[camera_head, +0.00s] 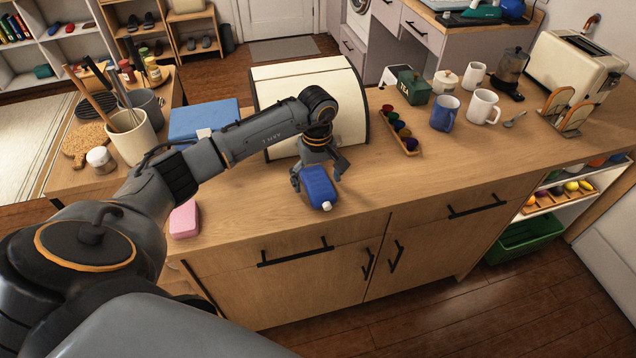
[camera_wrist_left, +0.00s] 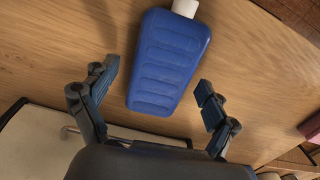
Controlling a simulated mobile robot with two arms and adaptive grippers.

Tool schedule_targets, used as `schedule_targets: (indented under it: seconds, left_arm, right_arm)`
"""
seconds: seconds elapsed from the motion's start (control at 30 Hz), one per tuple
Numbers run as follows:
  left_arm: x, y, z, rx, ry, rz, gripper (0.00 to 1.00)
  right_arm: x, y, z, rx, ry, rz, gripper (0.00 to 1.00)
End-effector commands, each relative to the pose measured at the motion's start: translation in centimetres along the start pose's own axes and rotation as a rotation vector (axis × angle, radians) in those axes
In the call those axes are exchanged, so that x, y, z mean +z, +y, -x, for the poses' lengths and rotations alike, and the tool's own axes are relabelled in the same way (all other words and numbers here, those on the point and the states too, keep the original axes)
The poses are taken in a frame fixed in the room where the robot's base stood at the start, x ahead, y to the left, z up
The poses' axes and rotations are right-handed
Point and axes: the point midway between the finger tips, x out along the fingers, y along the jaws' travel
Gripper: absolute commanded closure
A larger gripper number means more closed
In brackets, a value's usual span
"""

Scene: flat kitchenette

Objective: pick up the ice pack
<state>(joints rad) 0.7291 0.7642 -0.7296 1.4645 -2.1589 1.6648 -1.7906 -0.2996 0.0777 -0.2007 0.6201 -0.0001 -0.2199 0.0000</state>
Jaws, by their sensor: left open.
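The ice pack (camera_head: 319,187) is a flat blue ribbed block with a white cap. It lies on the wooden counter near its front edge, with the cap toward that edge. It also shows in the left wrist view (camera_wrist_left: 168,62), at the upper middle. My left gripper (camera_head: 318,181) is open just above the ice pack, on the side away from the cap. In the left wrist view its two fingers (camera_wrist_left: 152,98) are spread to either side of the pack's lower end, with visible gaps. My right gripper is in neither view.
A cream bread bin (camera_head: 345,112) stands close behind my left gripper. A pink block (camera_head: 184,220) lies to the left, and a blue box (camera_head: 204,119) behind my arm. A wooden tray of coloured cups (camera_head: 400,131) and mugs (camera_head: 445,113) stand to the right. Bare counter lies right of the pack.

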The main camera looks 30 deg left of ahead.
Motion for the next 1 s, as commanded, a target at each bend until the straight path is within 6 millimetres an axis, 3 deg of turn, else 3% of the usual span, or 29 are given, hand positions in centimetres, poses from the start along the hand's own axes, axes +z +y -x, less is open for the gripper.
schedule_targets:
  seconds: [0.1, 0.4, 0.5, 0.83, 1.0]
  left_arm:
    - [0.0, 0.0, 0.0, 0.000, 0.000, 0.000, 0.13]
    - [0.0, 0.0, 0.0, -0.001, -0.001, 0.000, 0.74]
    - [0.0, 0.0, 0.1, 0.001, 0.000, 0.000, 0.90]
    - [0.0, 0.1, 0.5, 0.002, 0.001, 0.000, 0.90]
    - [-0.2, 0.1, 2.3, 0.006, 0.006, 0.000, 0.90]
  right_arm:
    - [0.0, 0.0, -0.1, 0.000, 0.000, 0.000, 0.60]
    - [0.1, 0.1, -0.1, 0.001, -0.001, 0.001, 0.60]
    - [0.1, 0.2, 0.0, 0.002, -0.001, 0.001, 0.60]
    - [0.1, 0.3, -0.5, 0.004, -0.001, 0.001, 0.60]
    - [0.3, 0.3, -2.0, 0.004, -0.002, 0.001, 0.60]
